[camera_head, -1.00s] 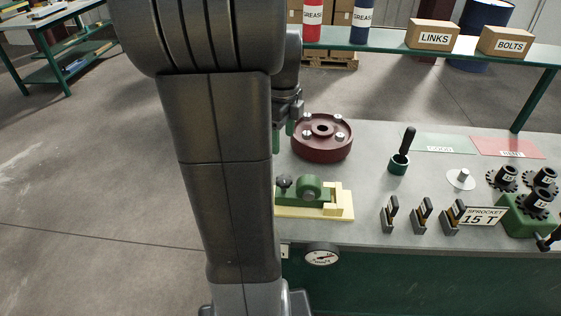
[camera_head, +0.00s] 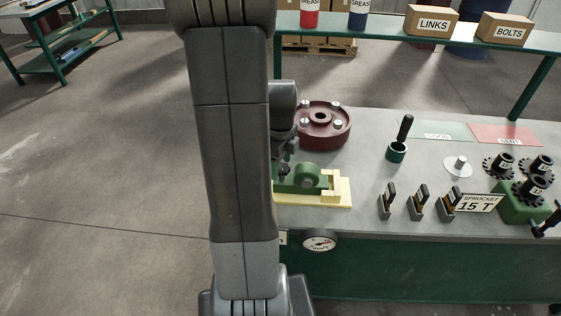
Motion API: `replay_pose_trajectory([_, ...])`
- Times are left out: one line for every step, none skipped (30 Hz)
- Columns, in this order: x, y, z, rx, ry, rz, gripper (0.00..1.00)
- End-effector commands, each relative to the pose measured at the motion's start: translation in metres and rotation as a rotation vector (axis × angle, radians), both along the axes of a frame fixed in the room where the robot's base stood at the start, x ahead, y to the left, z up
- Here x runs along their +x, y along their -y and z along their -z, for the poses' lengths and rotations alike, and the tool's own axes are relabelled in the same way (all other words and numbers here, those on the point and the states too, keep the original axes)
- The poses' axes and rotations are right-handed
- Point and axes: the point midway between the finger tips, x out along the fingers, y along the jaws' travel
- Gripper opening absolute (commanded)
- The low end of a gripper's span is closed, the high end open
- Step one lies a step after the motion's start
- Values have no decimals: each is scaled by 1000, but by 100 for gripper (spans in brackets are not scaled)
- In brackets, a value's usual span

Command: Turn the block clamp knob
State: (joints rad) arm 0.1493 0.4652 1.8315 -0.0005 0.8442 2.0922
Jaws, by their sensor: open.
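The green block clamp (camera_head: 308,174) sits on a pale yellow base (camera_head: 343,196) near the left end of the bench. Its left end, where the black knob is, is mostly hidden by my arm and gripper, so I cannot make out the knob clearly. My gripper (camera_head: 284,166) is open, pointing down at the left end of the clamp. It is low there and partly hidden behind my arm. I cannot tell whether the fingers are around the knob or touching it.
A dark red flanged disc (camera_head: 323,137) with several silver studs lies just behind the clamp. A green cup with a black handle (camera_head: 398,150) stands to the right. Small upright holders (camera_head: 418,205) line the front. A gauge (camera_head: 319,243) is on the bench's front edge.

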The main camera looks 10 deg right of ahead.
Motion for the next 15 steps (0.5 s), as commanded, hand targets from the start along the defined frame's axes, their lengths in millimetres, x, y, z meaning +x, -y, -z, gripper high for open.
replay_pose_trajectory([0,0,0,0,0,0,61])
replay_pose_trajectory([0,0,0,0,0,0,61])
replay_pose_trajectory([0,0,0,0,0,0,61])
replay_pose_trajectory([0,0,0,0,0,0,61])
replay_pose_trajectory([0,0,0,0,0,0,61])
replay_pose_trajectory([0,0,0,0,0,0,57])
replay_pose_trajectory([0,0,0,0,0,0,51])
replay_pose_trajectory([0,0,0,0,0,0,46])
replay_pose_trajectory([0,0,0,0,0,0,38])
replay_pose_trajectory([0,0,0,0,0,0,32])
replay_pose_trajectory([0,0,0,0,0,0,26])
replay_pose_trajectory([0,0,0,0,0,0,18])
replay_pose_trajectory([0,0,0,0,0,0,17])
replay_pose_trajectory([0,0,0,0,0,0,17])
replay_pose_trajectory([0,0,0,0,0,-1,17])
